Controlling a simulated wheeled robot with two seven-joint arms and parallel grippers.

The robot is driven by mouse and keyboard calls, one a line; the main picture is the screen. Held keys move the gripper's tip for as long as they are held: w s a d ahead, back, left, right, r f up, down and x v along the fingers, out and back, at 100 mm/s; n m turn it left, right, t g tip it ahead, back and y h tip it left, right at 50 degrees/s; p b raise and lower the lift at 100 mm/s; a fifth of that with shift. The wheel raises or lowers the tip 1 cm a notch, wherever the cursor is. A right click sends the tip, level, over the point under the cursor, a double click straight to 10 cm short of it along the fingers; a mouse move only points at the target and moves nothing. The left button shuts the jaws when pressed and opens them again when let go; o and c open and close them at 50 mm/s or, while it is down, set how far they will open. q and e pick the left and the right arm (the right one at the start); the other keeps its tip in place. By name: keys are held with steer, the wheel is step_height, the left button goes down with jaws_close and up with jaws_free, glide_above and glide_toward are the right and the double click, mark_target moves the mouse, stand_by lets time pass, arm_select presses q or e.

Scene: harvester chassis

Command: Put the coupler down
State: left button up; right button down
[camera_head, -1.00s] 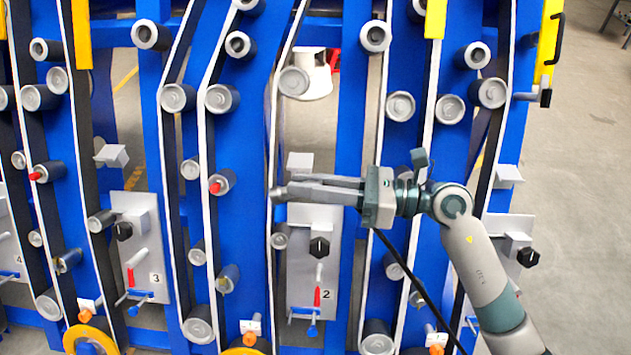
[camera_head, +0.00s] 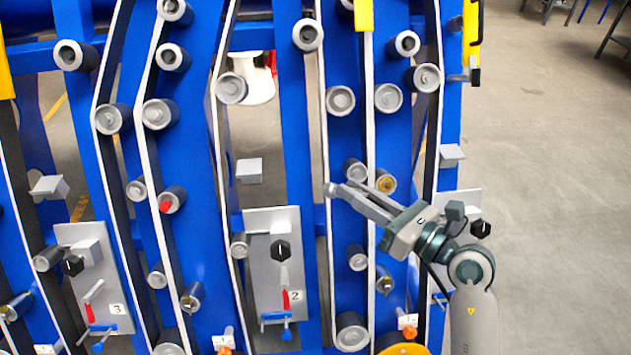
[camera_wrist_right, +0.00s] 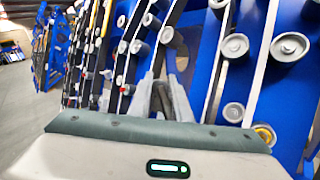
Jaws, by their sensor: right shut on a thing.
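My right gripper (camera_head: 337,189) reaches in from the lower right in the head view, in front of the blue harvester chassis (camera_head: 293,120). Its long grey fingers are shut, pointing up and to the left. A small grey piece at the tips looks like the coupler (camera_head: 330,188); its shape is hard to make out. The tips appear in front of a belt, right of panel 2 (camera_head: 257,300); whether they touch it I cannot tell. In the right wrist view the fingers (camera_wrist_right: 162,98) point at the rollers, and what lies between them is unclear. My left gripper is not in view.
Grey rollers stick out of the chassis around the gripper, such as one below the arm (camera_head: 352,332) and one above (camera_head: 340,100). A yellow bar (camera_head: 470,35) stands at the upper right. Open floor (camera_head: 560,180) lies to the right.

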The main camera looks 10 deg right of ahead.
steer(key=d, duration=0.1)
steer(key=s+d+f+m+t+h, duration=0.1)
steer(key=d, duration=0.1)
steer(key=d+f+h, duration=0.1)
steer(key=shift+s+d+m, duration=0.25)
steer(key=shift+s+m, duration=0.05)
